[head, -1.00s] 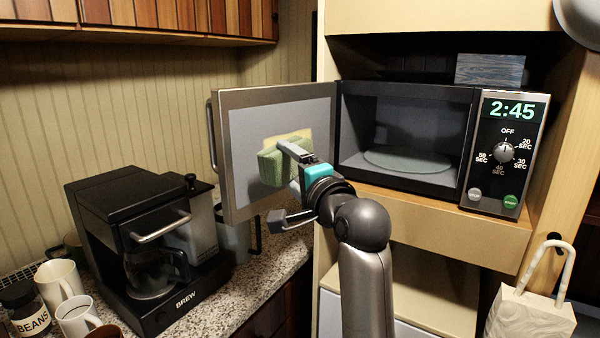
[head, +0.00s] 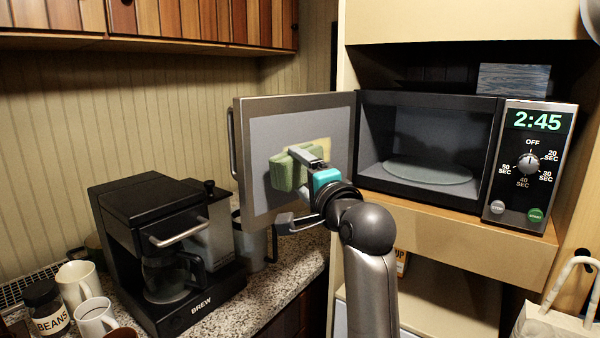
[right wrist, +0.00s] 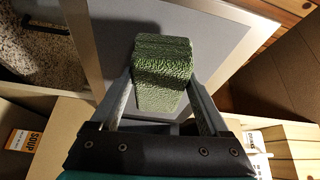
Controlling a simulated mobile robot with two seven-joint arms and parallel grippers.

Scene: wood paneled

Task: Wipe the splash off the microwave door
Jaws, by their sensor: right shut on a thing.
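The microwave (head: 430,145) stands in a cabinet niche with its door (head: 255,130) swung open to the left, the grey inner panel facing me. A pale yellow splash (head: 321,148) shows on that panel, partly hidden behind the green sponge (head: 283,173). My right gripper (head: 288,187) is shut on the sponge and holds it at the door panel. In the right wrist view the sponge (right wrist: 160,75) sits between both fingers in front of the panel (right wrist: 215,40); I cannot tell how firmly it touches. The splash is not visible there. My left gripper is not in view.
A coffee maker (head: 150,240) stands on the speckled counter (head: 290,280) below the door, with a metal jug (head: 255,245) beside it. Mugs (head: 78,280) and a beans jar (head: 46,308) are at lower left. A white bag (head: 548,325) hangs at lower right.

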